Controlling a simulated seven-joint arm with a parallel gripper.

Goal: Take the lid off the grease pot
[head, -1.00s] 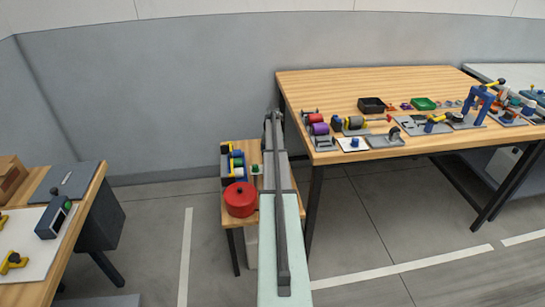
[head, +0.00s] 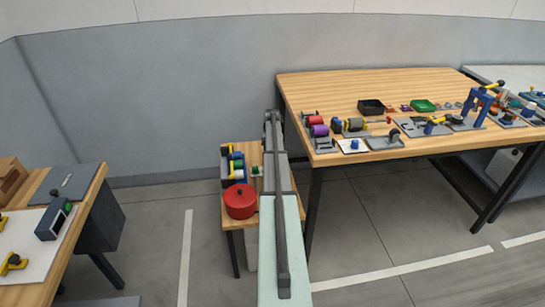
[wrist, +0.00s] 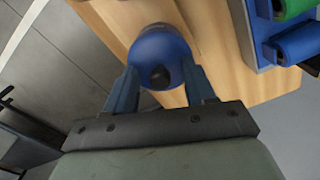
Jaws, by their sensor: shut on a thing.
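In the wrist view a round blue lidded pot (wrist: 152,45) with a black knob (wrist: 160,77) on top is seen from above, over the wooden table. The seam between lid and pot is hidden, so I cannot tell whether the lid is lifted. In the head view my arm hides my gripper and this pot.
A red pot (head: 240,201) stands on the small table (head: 230,221), left of my arm. Blue and green cylinders in a holder (wrist: 300,40) lie close right of my gripper. A larger workbench (head: 350,87) with several parts stands to the right.

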